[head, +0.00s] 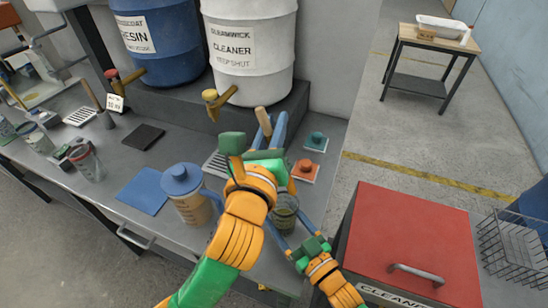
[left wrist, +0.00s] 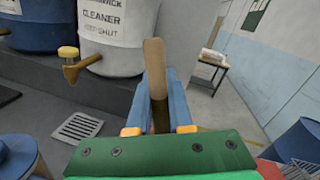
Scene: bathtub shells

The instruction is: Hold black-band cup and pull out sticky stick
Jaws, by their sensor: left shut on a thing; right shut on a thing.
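A wooden stick (head: 263,118) stands near upright between the blue fingers of my left gripper (head: 274,125), which is shut on it. In the left wrist view the stick (left wrist: 154,65) is pale above and dark brown lower down. Its lower end is hidden behind the gripper. A clear cup with dark contents (head: 285,213) stands on the bench, right of and below the left gripper in the picture. My right gripper (head: 285,228) is shut on this cup, its blue fingers at the cup's sides. The band on the cup is hard to make out.
A blue-lidded jar (head: 186,193) stands left of the cup. A white cleaner drum (head: 250,60) with a yellow tap (head: 215,100) stands behind. Teal (head: 316,141) and orange (head: 304,170) pieces lie at right. A red-topped cabinet (head: 415,235) stands right of the bench.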

